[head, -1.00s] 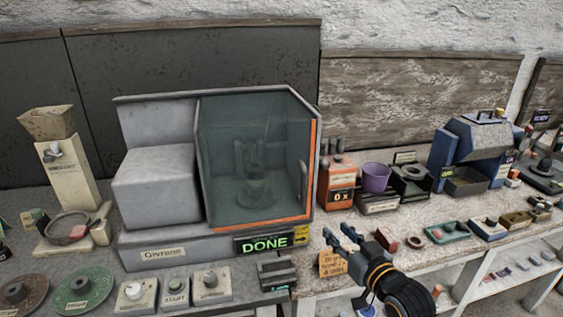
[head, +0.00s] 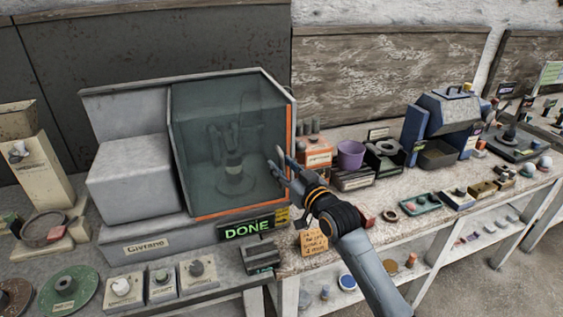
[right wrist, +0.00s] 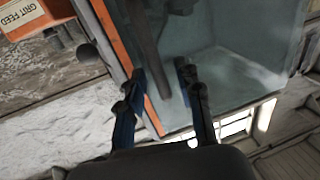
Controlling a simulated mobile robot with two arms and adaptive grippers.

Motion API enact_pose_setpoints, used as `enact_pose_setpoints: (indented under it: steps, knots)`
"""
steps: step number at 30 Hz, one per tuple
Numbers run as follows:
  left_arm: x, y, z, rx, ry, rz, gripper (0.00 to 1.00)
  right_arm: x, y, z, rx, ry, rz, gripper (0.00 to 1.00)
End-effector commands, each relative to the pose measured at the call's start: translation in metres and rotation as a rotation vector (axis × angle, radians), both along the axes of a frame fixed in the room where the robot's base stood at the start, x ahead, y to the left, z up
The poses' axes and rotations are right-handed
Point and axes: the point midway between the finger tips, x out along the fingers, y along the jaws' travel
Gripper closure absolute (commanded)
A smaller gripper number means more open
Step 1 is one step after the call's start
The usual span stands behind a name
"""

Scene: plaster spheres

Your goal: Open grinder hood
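The grinder (head: 140,180) is a grey machine on the bench with a "DONE" sign (head: 246,228) on its front. Its hood (head: 205,125) is a tinted clear box with an orange edge, and it is shut. A spindle shows dimly inside. My right gripper (head: 274,163) is at the hood's right front edge, its fingers covering the handle area. In the right wrist view, the two fingers (right wrist: 162,75) are spread, with a dark bar (right wrist: 153,50), apparently the handle, between them. Contact cannot be told. My left gripper is not in view.
Knob boxes (head: 162,285) and a green disc (head: 70,290) lie in front of the grinder. A lower shelf holds small items.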

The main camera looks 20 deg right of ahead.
Motion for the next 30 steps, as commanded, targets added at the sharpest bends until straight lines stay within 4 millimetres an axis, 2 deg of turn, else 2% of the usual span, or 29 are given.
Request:
enact_pose_setpoints:
  steps: [4, 12, 18, 30]
  knots:
    - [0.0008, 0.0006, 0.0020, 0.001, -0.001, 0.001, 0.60, 0.0078, 0.0018, 0.0003, 0.000, 0.000, 0.000, 0.65]
    - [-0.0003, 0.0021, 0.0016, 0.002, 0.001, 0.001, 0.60, 0.0085, 0.0021, -0.0001, 0.000, 0.000, 0.000, 0.65]
    - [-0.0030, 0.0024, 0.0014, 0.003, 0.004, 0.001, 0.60, 0.0083, 0.0021, -0.0002, 0.000, 0.000, 0.000, 1.00]
    - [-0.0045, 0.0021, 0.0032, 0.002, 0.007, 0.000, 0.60, 0.0082, 0.0050, 0.0000, 0.001, 0.001, 0.001, 1.00]
